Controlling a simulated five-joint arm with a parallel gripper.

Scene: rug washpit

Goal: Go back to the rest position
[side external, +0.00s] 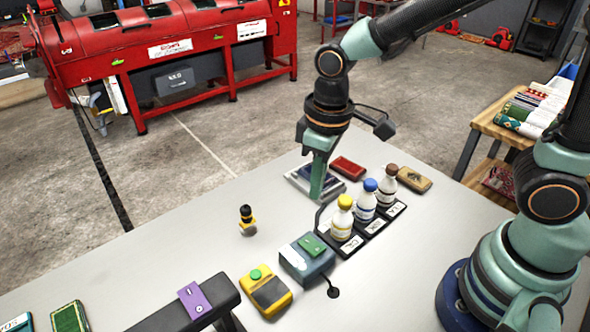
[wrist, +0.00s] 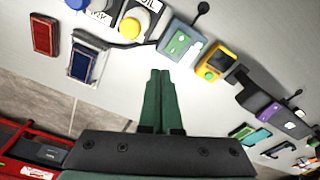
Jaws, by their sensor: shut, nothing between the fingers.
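My gripper (side external: 316,196) hangs pointing down above the back part of the grey table (side external: 180,240), in front of a grey tray with a dark blue pad (side external: 303,178). Its green fingers are together with nothing between them. The wrist view shows the shut fingers (wrist: 160,75) over bare table, apart from the objects around them. Whether the fingertips touch the table or tray cannot be told from the side view.
A black rack holds three white bottles (side external: 366,203).

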